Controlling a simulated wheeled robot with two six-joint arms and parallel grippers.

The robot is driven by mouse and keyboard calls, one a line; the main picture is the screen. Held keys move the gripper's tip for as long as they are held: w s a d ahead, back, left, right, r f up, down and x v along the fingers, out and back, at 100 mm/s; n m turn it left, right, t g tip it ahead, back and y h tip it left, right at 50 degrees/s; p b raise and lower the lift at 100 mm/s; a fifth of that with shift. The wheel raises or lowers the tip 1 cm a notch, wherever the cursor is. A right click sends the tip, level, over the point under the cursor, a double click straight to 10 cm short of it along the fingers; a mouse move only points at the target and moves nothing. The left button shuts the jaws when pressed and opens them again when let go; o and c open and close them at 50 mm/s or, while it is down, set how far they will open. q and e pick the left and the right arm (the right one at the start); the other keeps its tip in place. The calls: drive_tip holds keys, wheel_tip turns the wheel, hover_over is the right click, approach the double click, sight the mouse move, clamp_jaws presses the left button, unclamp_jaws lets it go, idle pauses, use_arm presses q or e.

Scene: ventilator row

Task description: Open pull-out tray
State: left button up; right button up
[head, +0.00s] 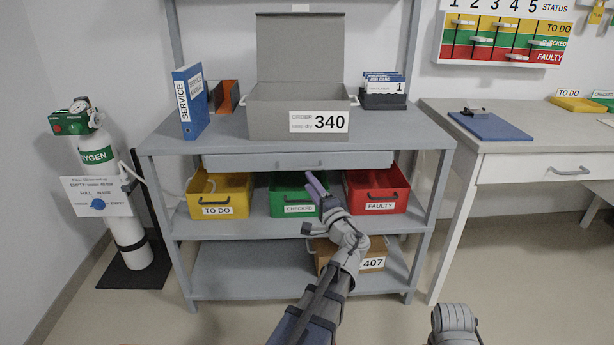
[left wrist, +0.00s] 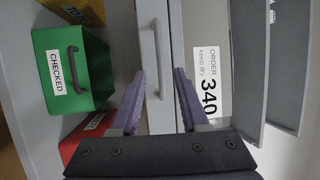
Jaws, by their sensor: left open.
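The pull-out tray (head: 240,162) is a pale grey, flat front just under the grey bench top, and it looks pushed in. Its grey bar handle (head: 312,167) sits at the middle of the front. In the left wrist view the handle (left wrist: 158,50) runs upright in the picture, on the tray front (left wrist: 149,100). My left gripper (head: 314,181) is open, with purple fingers, just below and in front of the handle. In the left wrist view the fingertips (left wrist: 160,72) lie either side of the handle's lower part; I cannot tell whether they touch it.
Below the tray, yellow TO DO (head: 220,194), green CHECKED (head: 288,196) and red FAULTY (head: 376,191) bins stand on a shelf. An open grey box (head: 270,122) marked 340 stands on the bench. An oxygen cylinder (head: 99,175) is at left, a desk (head: 560,146) at right.

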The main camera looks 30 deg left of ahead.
sight(300, 169)
use_arm(q)
drive_tip(key=shift+p+x, duration=0.65)
drive_tip(key=shift+x, duration=3.25)
drive_tip(key=shift+c, duration=0.3)
clamp_jaws()
